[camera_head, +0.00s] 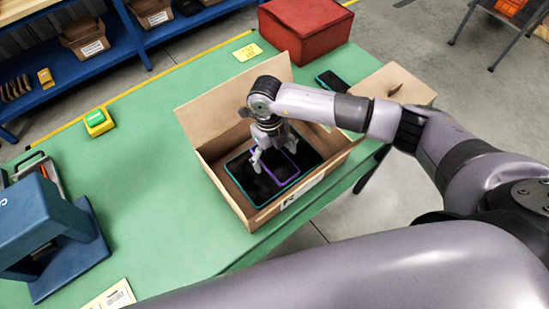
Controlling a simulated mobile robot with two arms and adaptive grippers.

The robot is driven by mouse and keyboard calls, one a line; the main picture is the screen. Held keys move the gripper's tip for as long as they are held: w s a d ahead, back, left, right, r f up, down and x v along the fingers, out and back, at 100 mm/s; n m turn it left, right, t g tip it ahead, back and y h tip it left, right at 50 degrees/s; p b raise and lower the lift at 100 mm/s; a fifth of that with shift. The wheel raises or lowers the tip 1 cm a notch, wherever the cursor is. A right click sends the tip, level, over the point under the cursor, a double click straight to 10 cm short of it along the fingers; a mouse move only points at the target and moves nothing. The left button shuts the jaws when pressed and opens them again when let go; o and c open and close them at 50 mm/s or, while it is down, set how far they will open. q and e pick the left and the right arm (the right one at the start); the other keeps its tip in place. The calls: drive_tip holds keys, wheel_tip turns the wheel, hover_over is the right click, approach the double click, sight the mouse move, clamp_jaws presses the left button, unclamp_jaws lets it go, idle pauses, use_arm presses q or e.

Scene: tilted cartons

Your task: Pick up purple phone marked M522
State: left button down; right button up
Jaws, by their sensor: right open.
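A purple-rimmed phone (281,174) with a dark face lies inside an open cardboard carton (222,122) on the green table. No M522 marking can be read on it. A larger dark tablet with a teal rim (260,202) lies in the same carton, around and under the phone as seen from here. My right gripper (264,158) reaches down into the carton, open, with its fingers over the phone's upper left part. It hides part of the phone, and I cannot tell whether the fingers touch it. My left gripper is not in view.
The carton's raised walls and flaps surround the gripper. A blue stand (45,235) and a yellow-green block (97,121) are left. The green table (150,205) is clear left of the carton.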

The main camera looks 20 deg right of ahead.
drive_tip(key=shift+c, duration=0.5)
drive_tip(key=c, duration=1.3)
drive_tip(key=shift+r, duration=0.1)
